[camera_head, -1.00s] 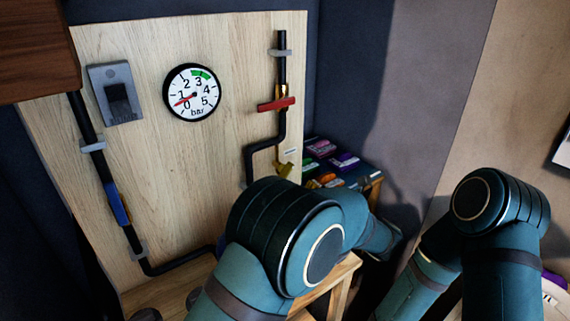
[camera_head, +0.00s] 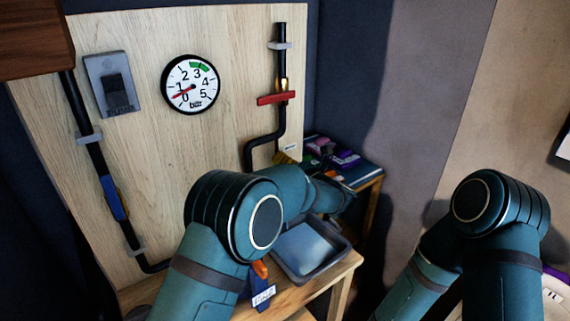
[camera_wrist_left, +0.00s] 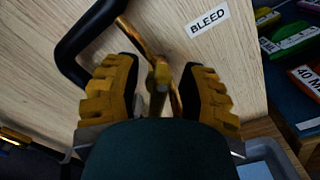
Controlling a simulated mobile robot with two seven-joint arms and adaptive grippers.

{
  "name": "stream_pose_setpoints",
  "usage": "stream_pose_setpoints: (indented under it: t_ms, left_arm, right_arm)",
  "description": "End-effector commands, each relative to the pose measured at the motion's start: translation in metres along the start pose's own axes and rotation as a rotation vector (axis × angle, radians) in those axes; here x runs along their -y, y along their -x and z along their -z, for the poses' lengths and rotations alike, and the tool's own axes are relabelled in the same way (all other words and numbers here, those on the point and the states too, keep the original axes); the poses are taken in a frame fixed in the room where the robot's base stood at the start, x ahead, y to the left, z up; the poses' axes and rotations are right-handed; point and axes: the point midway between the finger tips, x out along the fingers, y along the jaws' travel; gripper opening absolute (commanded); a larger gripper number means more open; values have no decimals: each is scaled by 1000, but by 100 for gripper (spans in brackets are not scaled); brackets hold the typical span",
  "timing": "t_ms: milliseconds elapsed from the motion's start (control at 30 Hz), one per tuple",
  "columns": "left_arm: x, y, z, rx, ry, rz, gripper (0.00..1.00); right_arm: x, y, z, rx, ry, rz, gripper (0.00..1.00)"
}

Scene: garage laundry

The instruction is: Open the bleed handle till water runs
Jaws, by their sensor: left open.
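The brass bleed valve with its handle (camera_wrist_left: 160,76) sits at the end of the black pipe, beside the BLEED label (camera_wrist_left: 209,21) in the left wrist view. My left gripper (camera_wrist_left: 158,70) is open, with one yellow ridged finger on each side of the brass fitting. I cannot tell whether either finger touches it. In the head view, one yellow finger (camera_head: 285,158) shows at the pipe's lower end, and my arm hides the valve there. No running water is visible. My right arm shows at the right of the head view, but its gripper does not.
The wooden board holds a round gauge (camera_head: 191,85), needle low near 1, a red handle (camera_head: 276,98), a blue handle (camera_head: 113,199) and a grey switch box (camera_head: 112,84). A grey tray (camera_head: 345,247) stands on the bench below. Coloured boxes lie on a shelf behind.

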Motion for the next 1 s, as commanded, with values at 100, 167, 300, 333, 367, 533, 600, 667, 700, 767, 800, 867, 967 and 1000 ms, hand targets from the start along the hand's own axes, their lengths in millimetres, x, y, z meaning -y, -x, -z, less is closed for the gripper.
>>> stream_pose_setpoints:
  t_ms: [100,167,300,333,367,533,600,667,700,767,800,867,967,1000]
  left_arm:
    - [0,-8,0,0,0,1,41]
    - [0,-10,0,0,1,1,41]
    - [0,-10,0,0,0,1,41]
    - [0,-10,0,0,0,1,41]
    - [0,-10,0,0,0,1,41]
    - [0,-10,0,0,0,1,13]
    - [0,-10,0,0,0,1,0]
    - [0,-10,0,0,0,1,0]
    - [0,-10,0,0,0,1,0]
    - [0,-10,0,0,0,0,0]
    - [0,-10,0,0,0,0,0]
    - [0,-10,0,0,1,0,0]
    - [0,-10,0,1,10,0,0]
    - [-1,-10,-1,1,19,0,0]
  right_arm:
    - [0,-2,0,-1,0,0,47]
    - [-1,-2,0,-1,0,0,47]
    - [-1,-2,0,-1,0,0,47]
    - [0,-2,0,-1,0,0,47]
    - [0,-2,0,-1,0,0,47]
    - [0,-1,0,-1,0,0,47]
    - [0,-1,0,-1,0,0,47]
    - [0,-1,0,-1,0,0,47]
    - [0,-1,0,-1,0,0,47]
    - [0,-1,0,-1,0,0,47]
    - [0,-1,0,-1,0,0,47]
    - [0,-1,0,-1,0,0,47]
    - [0,0,0,-1,0,0,47]
    - [0,0,0,0,0,0,47]
